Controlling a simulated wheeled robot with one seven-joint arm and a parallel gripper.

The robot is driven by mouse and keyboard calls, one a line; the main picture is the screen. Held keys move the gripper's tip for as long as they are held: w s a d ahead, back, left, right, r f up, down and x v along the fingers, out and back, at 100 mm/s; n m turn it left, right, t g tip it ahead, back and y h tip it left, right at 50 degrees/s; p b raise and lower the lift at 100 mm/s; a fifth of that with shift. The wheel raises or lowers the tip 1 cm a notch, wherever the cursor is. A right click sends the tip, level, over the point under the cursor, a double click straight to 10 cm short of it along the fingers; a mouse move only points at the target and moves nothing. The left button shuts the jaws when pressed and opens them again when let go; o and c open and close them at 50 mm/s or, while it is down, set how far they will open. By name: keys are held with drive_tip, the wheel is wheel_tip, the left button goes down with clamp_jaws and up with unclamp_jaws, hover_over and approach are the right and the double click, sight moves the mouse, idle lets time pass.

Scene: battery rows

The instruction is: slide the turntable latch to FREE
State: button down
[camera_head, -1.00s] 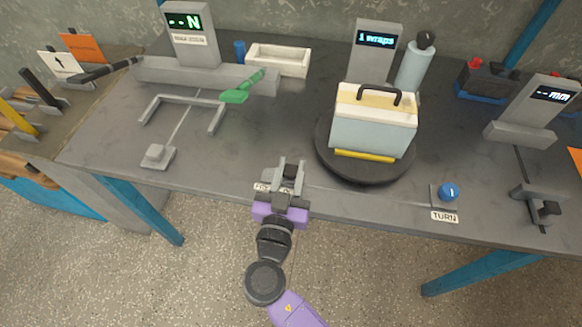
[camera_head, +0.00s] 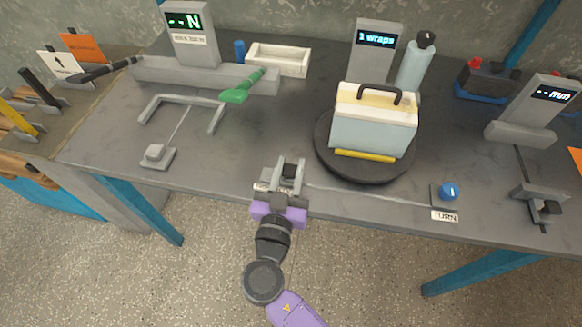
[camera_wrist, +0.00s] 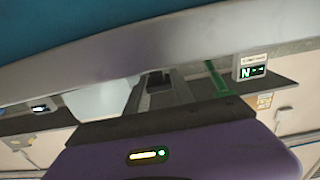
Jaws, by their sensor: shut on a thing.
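The dark round turntable (camera_head: 340,172) stands on the grey table and carries a pale blue battery box (camera_head: 372,128) with a cream top, a black handle and a yellow strip. My gripper (camera_head: 289,170) is at the table's front edge, left of the turntable and apart from it. Its jaws are shut on the latch, which is mostly hidden by the fingers and the purple wrist. A label beside it is largely covered and I cannot read it. In the wrist view the fingers (camera_wrist: 160,88) show dark and small, and the latch is not clear.
A blue knob (camera_head: 449,192) marked TURN is at the front right. A display post (camera_head: 373,52) reads "1 wraps". A grey frame and a green-handled tool (camera_head: 241,90) lie at left, near a white tray (camera_head: 278,60). A grey clamp (camera_head: 538,202) is at far right.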

sight(270, 175)
drive_tip(key=a+b, duration=0.1)
drive_tip(key=w+a+b, duration=0.1)
drive_tip(key=a, duration=0.1)
drive_tip(key=shift+a+f+b, duration=0.2)
drive_tip(key=shift+a+b, duration=0.05)
drive_tip(key=shift+b, duration=0.05)
drive_tip(key=shift+w+a+r, duration=0.1)
drive_tip(key=shift+a+r, duration=0.05)
drive_tip(key=shift+a, duration=0.35)
drive_tip(key=c, duration=1.1)
unclamp_jaws()
drive_tip(key=b+v, duration=0.1)
drive_tip(key=v, duration=0.6)
drive_tip(key=shift+s+a+r, duration=0.1)
drive_tip(key=shift+s, duration=0.3)
